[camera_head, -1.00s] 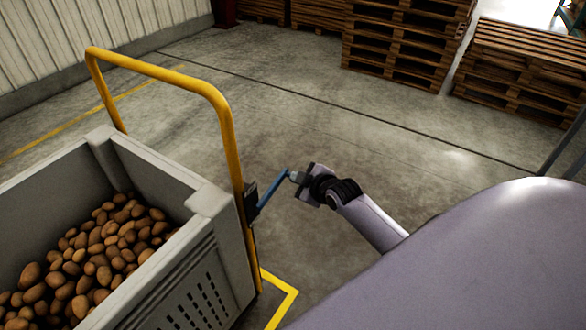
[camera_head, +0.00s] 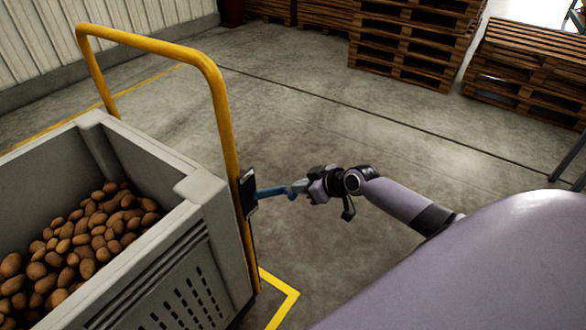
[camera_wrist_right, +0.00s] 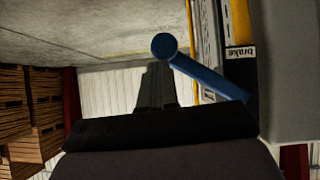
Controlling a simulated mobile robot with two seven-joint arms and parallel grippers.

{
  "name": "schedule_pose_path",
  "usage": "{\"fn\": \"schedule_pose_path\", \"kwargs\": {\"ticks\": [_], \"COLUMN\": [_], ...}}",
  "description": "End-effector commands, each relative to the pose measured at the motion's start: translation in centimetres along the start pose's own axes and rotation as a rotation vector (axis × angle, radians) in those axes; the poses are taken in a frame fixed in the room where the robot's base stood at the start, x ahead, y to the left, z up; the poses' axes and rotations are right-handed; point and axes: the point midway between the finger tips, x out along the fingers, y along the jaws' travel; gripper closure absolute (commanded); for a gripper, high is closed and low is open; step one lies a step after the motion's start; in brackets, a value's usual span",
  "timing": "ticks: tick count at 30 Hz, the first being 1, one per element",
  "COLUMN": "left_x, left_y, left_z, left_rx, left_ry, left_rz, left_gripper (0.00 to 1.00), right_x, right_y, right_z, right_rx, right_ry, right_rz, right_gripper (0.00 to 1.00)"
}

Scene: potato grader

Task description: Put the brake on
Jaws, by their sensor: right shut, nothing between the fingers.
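The blue brake lever (camera_head: 275,191) sticks out to the right from a dark bracket (camera_head: 248,190) on the yellow handle frame (camera_head: 224,125) of the cart. In the right wrist view the lever (camera_wrist_right: 208,78) ends in a round knob (camera_wrist_right: 164,46), and a label reading "brake" (camera_wrist_right: 240,53) sits by its pivot. My right gripper (camera_head: 302,187) is at the free end of the lever. In the wrist view its fingers (camera_wrist_right: 156,82) are shut with nothing between them, right by the knob; I cannot tell whether they touch it. My left gripper is not in view.
A grey crate (camera_head: 205,195) holding potatoes (camera_head: 85,235) stands at the left beside the yellow frame. Yellow floor markings (camera_head: 283,297) run by its corner. Pallet stacks (camera_head: 405,45) stand at the back. The concrete floor in the middle is clear.

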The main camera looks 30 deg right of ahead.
Motion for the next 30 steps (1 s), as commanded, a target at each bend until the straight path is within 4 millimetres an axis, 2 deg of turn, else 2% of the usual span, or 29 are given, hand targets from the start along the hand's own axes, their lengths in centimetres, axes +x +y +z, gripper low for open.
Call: {"fn": "schedule_pose_path", "kwargs": {"ticks": [22,26,30], "left_x": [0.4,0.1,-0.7], "left_y": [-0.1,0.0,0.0], "left_z": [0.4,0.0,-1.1], "left_rx": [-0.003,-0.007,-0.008], "left_ry": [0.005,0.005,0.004], "left_rz": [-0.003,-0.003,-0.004], "left_gripper": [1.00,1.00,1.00], "right_x": [0.4,0.1,-0.6], "right_y": [-0.4,-0.5,-0.5], "right_z": [0.8,0.3,-1.1], "right_rx": [0.000,0.001,0.000], "right_ry": [-0.007,-0.007,-0.003], "right_rz": [-0.003,-0.003,-0.001], "right_gripper": [1.00,1.00,1.00]}}
